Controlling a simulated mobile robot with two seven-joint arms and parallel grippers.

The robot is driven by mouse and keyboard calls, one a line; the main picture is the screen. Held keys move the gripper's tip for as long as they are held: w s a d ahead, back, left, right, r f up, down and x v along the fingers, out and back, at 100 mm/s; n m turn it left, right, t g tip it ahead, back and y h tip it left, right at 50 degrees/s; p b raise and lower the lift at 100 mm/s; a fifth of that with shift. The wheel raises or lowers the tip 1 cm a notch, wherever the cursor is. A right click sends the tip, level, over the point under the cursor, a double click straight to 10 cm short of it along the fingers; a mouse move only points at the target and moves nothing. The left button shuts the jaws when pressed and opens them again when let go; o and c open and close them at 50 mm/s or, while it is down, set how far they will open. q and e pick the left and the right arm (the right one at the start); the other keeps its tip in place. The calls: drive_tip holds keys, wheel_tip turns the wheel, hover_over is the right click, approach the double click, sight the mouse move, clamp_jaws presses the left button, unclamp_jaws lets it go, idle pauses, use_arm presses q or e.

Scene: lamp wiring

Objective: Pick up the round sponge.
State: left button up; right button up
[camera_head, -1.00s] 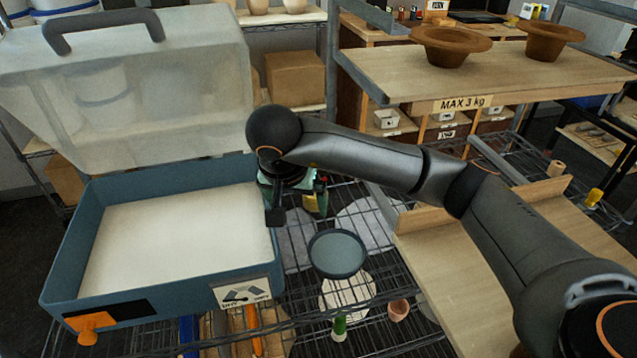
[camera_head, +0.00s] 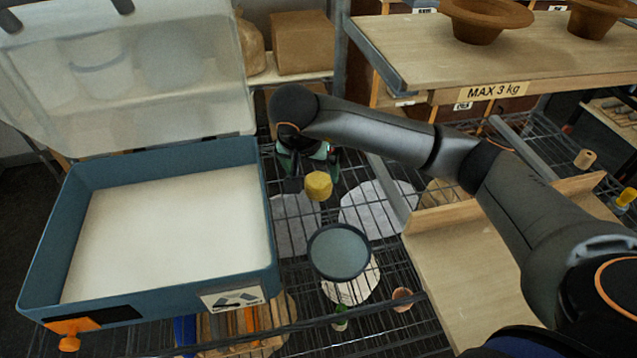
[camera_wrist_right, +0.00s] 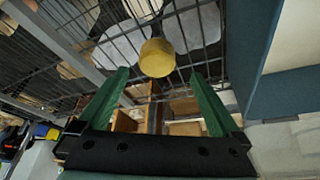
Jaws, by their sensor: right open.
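The round sponge (camera_head: 319,186) is a small yellow cylinder on the wire rack, just right of the blue box. It also shows in the right wrist view (camera_wrist_right: 157,58), centred between the fingers and at or just beyond their tips. My right gripper (camera_head: 312,172) is open and empty, with its green fingers (camera_wrist_right: 160,75) spread to either side of the sponge's line. In the head view it is right behind and above the sponge. I cannot tell whether it touches it. My left gripper is not in view.
The blue box (camera_head: 265,220) with its clear lid raised stands left, close to the gripper. A dark round dish (camera_head: 339,252) sits in front of the sponge. A wooden tray (camera_head: 455,285) is at right, and a small terracotta pot (camera_head: 402,299) stands lower on the rack.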

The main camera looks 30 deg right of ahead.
sight(317, 182)
drive_tip(key=shift+x, duration=1)
drive_tip(key=shift+d+p+x, duration=0.2)
drive_tip(key=shift+p+x, duration=0.25)
drive_tip(key=shift+x, duration=2.2)
drive_tip(key=shift+c, duration=0.2)
drive_tip(key=c, duration=1.2)
drive_tip(key=shift+r, duration=0.1)
